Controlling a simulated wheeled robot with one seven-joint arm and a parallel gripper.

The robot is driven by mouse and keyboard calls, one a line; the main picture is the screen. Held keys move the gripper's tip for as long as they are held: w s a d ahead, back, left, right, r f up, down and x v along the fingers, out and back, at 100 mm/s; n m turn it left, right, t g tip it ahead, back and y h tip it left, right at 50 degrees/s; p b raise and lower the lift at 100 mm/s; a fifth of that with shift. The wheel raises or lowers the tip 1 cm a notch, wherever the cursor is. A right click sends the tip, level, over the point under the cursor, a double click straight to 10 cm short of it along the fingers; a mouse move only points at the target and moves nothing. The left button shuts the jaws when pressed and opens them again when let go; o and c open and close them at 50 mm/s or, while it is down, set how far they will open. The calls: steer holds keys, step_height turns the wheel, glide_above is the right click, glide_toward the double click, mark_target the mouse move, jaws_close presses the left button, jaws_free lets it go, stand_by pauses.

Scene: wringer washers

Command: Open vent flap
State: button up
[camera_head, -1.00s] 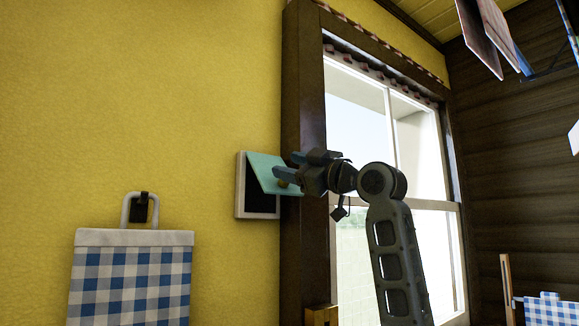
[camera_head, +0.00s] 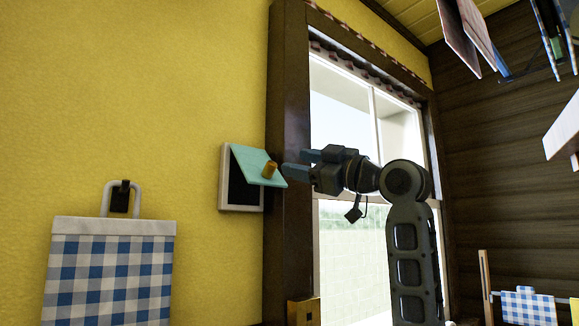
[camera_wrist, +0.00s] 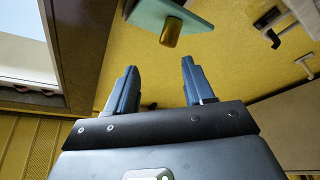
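The vent flap (camera_head: 252,163) is a teal panel on the yellow wall, left of the window frame. It is hinged at the top and tilts outward, so the dark opening inside its white vent frame (camera_head: 226,180) shows. A yellow-orange knob (camera_head: 269,170) sits on the flap. My gripper (camera_head: 297,163) is just right of the flap, apart from the knob and empty. In the wrist view, my gripper's two blue fingers (camera_wrist: 157,80) are spread with nothing between them. The flap (camera_wrist: 150,12) and its knob (camera_wrist: 171,32) show ahead of the fingers there.
The dark window frame (camera_head: 287,230) stands right behind my gripper. A blue checked cloth bag (camera_head: 108,275) hangs from a wall hook at lower left. Hanging sheets (camera_head: 470,35) are at upper right. The yellow wall left of the vent is bare.

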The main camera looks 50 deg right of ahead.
mark_target(276, 166)
steer(key=shift+s+a+f, duration=0.1)
steer(key=shift+s+f, duration=0.05)
steer(key=shift+s, duration=0.2)
steer(key=w+m+g+p, duration=0.1)
steer(key=w+m+p, duration=0.1)
steer(key=w+m+g+h+p, duration=0.1)
steer(key=w+m+p, duration=0.2)
steer(key=w+m+g+p, duration=0.1)
steer(key=w+m+p, duration=0.1)
steer(key=w, duration=0.1)
steer(key=shift+r+g+p, duration=0.3)
steer(key=shift+g+p, duration=0.05)
steer(key=shift+g, duration=0.05)
steer(key=shift+s, duration=0.1)
steer(key=shift+c, duration=0.3)
jaws_close()
stand_by(0.4)
